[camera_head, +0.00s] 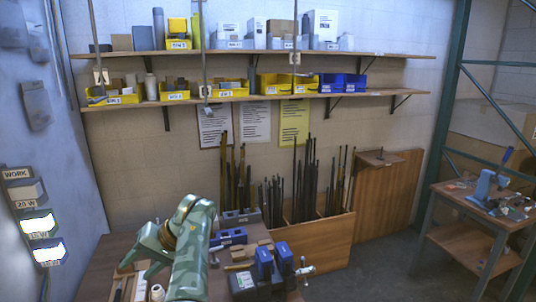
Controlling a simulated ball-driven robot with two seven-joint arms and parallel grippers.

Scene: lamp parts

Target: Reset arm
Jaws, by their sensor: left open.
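My left arm, in camouflage green, rises from the bottom of the head view and bends over at the top, above the wooden bench (98,285). My left gripper (136,268) is at its far end, pointing down at the left part of the bench. It is open, and I see nothing held between its fingers. Part of it is small and hard to make out. A white spool-like piece (157,292) stands near the gripper, beside the arm. My right gripper is not in view.
Blue blocks (264,262) and a metal clamp (302,268) crowd the bench's right side. A wooden crate (322,243) of rods stands behind. Shelves with yellow bins (232,92) line the wall. A cluttered side table (450,200) is at right, with open floor between.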

